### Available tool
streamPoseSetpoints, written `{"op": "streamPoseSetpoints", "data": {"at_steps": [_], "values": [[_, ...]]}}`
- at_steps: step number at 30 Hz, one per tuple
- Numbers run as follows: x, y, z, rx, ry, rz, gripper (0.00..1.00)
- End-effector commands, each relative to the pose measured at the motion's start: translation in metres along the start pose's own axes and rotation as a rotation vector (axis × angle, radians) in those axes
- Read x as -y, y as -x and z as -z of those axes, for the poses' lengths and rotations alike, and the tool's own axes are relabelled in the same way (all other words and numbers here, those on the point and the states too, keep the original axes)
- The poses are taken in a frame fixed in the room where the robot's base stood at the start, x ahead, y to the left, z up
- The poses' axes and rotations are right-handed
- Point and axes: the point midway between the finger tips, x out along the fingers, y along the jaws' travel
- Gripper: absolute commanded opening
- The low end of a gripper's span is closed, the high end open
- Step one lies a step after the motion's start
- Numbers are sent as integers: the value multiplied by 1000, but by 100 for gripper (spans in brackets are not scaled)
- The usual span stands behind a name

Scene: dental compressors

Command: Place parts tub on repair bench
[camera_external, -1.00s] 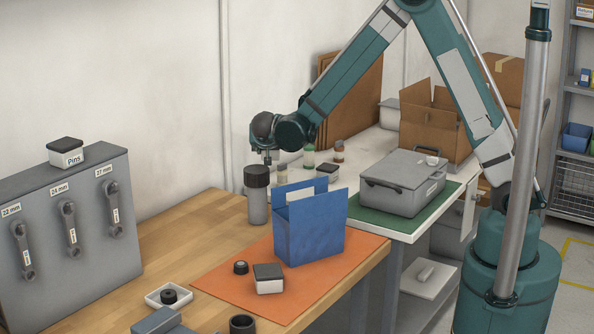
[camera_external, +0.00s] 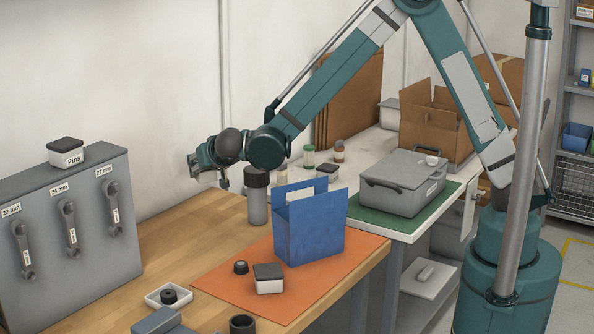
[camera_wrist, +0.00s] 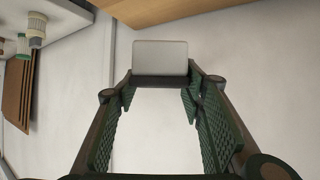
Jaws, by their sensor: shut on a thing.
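In the wrist view, my gripper (camera_wrist: 160,88) is shut on a small pale tub (camera_wrist: 160,58) with a dark edge, held between the fingertips. In the external view, my gripper (camera_external: 206,172) is in the air near the wall, left of the dark-lidded grey jar (camera_external: 257,198) and above the back of the wooden bench (camera_external: 190,235). The held tub cannot be made out clearly there. An orange mat (camera_external: 225,285) lies on this bench. Another bench (camera_external: 405,236), with a white top and green mat, stands behind it. No label shows which is the repair bench.
A blue open holder (camera_external: 315,235) and a small dark-lidded tub (camera_external: 268,279) stand on the orange mat. A grey wrench cabinet (camera_external: 90,230) with a "Pins" tub (camera_external: 66,152) on top is at the left.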

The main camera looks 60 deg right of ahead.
Motion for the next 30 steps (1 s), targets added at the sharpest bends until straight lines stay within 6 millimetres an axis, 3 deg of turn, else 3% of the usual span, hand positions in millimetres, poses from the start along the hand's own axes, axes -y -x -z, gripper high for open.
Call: {"op": "streamPoseSetpoints", "data": {"at_steps": [18, 24, 30], "values": [[168, 141, -60, -11, 157, 284, 26], [210, 190, -82, -15, 202, 368, 26], [235, 222, -96, -19, 231, 421, 26]]}}
